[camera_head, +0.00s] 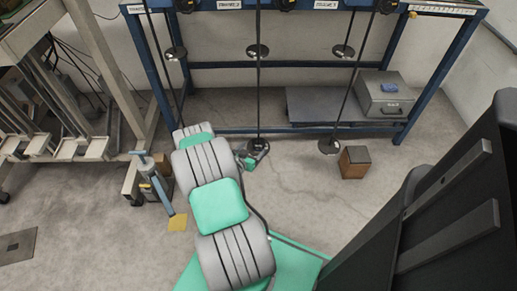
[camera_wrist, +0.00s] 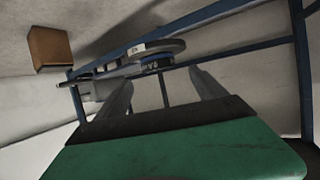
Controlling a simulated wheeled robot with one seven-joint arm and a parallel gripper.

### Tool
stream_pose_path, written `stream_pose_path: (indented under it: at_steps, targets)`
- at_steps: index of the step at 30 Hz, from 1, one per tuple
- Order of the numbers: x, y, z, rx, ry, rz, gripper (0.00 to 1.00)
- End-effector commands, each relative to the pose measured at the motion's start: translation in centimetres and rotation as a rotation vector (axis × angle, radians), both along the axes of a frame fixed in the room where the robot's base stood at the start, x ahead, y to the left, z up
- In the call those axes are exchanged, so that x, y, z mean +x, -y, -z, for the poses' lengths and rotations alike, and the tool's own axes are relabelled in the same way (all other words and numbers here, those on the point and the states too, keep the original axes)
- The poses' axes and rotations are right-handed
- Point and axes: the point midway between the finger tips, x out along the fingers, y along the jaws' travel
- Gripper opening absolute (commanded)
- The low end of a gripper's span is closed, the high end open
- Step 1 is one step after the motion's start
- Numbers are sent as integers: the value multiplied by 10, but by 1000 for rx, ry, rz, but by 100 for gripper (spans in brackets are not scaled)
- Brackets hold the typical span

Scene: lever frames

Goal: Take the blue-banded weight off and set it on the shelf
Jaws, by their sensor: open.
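In the wrist view, a grey round weight (camera_wrist: 160,50) with a blue band (camera_wrist: 154,66) under its disc hangs just beyond my fingertips. My gripper (camera_wrist: 160,80) is open and empty, with one finger on each side below the disc. I cannot tell whether a finger touches it. In the head view, my gripper (camera_head: 252,157) is at the bottom of the middle hanging rod, by its dark disc (camera_head: 258,145). The blue band cannot be made out there. The low grey shelf (camera_head: 310,104) is behind, inside the blue frame.
A grey metal box (camera_head: 394,98) with a blue item on top occupies the shelf's right end. Discs hang on the left rod (camera_head: 173,53) and right rod (camera_head: 329,146). A brown block (camera_head: 354,162) sits on the floor at right. The shelf's left part is clear.

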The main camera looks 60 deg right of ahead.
Motion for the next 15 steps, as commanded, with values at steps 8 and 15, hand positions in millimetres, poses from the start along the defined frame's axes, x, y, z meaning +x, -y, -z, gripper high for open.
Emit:
stream_pose_path:
  at_steps: [8, 15]
  targets:
    - [-2, 41, 22, 2, 0, 2, 80]
    - [-1, 46, 21, 2, -3, -1, 80]
